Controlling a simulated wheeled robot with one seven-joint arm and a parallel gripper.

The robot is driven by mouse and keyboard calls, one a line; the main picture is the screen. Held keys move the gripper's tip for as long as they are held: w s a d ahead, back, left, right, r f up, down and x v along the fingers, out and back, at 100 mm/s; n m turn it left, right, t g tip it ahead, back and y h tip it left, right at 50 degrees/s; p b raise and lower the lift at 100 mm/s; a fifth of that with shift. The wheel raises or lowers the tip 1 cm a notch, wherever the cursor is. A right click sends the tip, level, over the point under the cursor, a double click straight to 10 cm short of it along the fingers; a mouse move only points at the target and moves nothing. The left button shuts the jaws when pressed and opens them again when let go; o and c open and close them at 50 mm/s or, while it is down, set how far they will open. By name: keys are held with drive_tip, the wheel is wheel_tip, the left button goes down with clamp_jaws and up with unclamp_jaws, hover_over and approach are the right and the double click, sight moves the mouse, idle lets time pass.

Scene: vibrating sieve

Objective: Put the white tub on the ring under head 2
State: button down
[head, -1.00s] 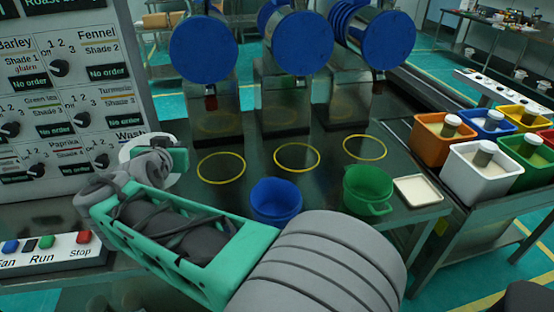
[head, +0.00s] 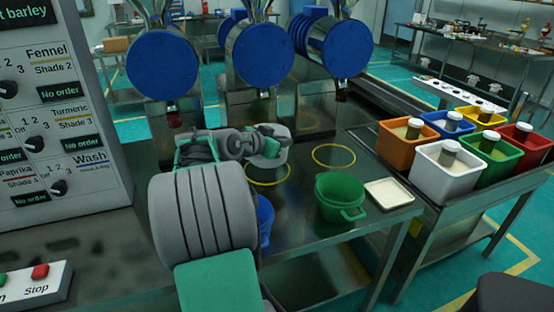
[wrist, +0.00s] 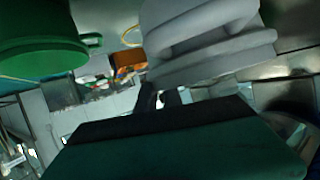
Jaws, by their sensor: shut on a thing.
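My gripper (head: 262,134) is shut on the white tub (head: 270,160), which is partly hidden by my arm in the head view. The tub also shows large and close in the wrist view (wrist: 205,45), beyond the dark fingers (wrist: 158,98). The middle yellow ring (head: 268,186) lies on the dark bench below the middle blue-faced head (head: 263,60). The tub overlaps the ring's far part in the picture. I cannot tell the gap between the tub and the bench.
The green tub (head: 338,200) stands in front of the right ring (head: 334,168). The blue tub (head: 264,220) is mostly behind my arm. A shallow cream tray (head: 390,194) lies at the bench's right edge. Coloured bins (head: 440,180) stand further right.

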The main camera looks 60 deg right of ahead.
drive_tip(key=w+d+f, duration=0.1)
drive_tip(key=d+f, duration=0.1)
drive_tip(key=w+d+f, duration=0.1)
drive_tip(key=f, duration=0.1)
drive_tip(key=w+d+f, duration=0.1)
drive_tip(key=d+f, duration=0.1)
drive_tip(key=shift+w+d+f, duration=0.2)
drive_tip(key=shift+d+f, duration=0.05)
drive_tip(key=shift+d, duration=0.1)
wheel_tip(320, 180, down, 3)
drive_tip(key=shift+w+d+f+b, duration=0.1)
drive_tip(key=shift+d+f+b, duration=0.1)
drive_tip(key=shift+b, duration=0.1)
drive_tip(key=c, duration=1.5)
unclamp_jaws()
drive_tip(key=shift+a, duration=0.1)
